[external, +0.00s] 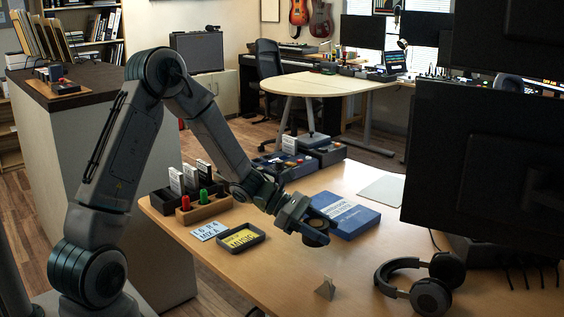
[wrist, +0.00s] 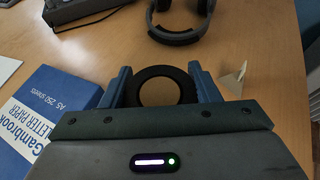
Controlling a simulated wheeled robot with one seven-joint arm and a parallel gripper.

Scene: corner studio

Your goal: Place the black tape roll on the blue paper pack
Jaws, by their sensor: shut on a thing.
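The black tape roll (wrist: 134,87) is between the two fingers of my gripper (wrist: 158,88) in the wrist view, and the fingers are shut on it. In the external view my gripper (external: 316,226) holds the dark roll (external: 315,238) above the table, just left of and in front of the blue paper pack (external: 350,213). The blue paper pack (wrist: 52,98) also shows at the left of the wrist view, beside the left finger. Its top looks bare. The exact height of the roll over the table is hard to tell.
A black tray with a yellow card (external: 241,239) and a light blue card (external: 209,230) lie left of my gripper. Headphones (external: 422,286) and a small wedge (external: 325,289) lie on the desk (external: 284,277) in front. Large monitors (external: 490,170) stand at right.

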